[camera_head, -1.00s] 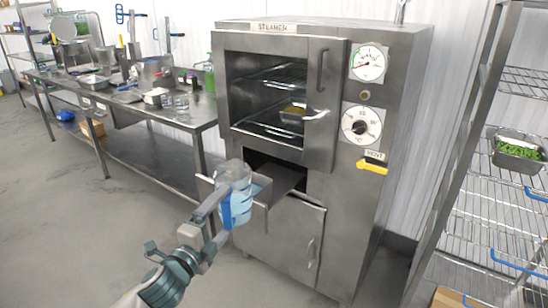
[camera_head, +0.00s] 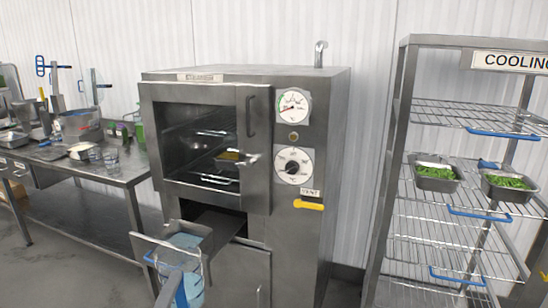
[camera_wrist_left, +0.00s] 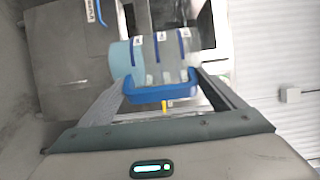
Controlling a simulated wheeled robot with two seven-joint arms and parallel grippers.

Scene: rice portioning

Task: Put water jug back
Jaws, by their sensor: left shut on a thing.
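The clear water jug (camera_head: 190,286) is at the lower left of the head view, in front of the steamer. It holds pale blue water and is cut off by the bottom edge. In the left wrist view the jug (camera_wrist_left: 155,58) lies sideways in the picture, with blue bands and small white labels. My left gripper (camera_wrist_left: 160,97) is shut on its blue handle (camera_wrist_left: 160,92). In the head view the gripper is hard to make out against the jug and the metal behind it. My right gripper is not in view.
The steamer (camera_head: 332,150) stands in the centre, with an open metal tray (camera_head: 215,222) sticking out close to the jug. A steel table (camera_head: 120,172) with containers is at left. The cooling rack (camera_head: 392,150) with two pans of greens stands at right. Floor shows at lower left.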

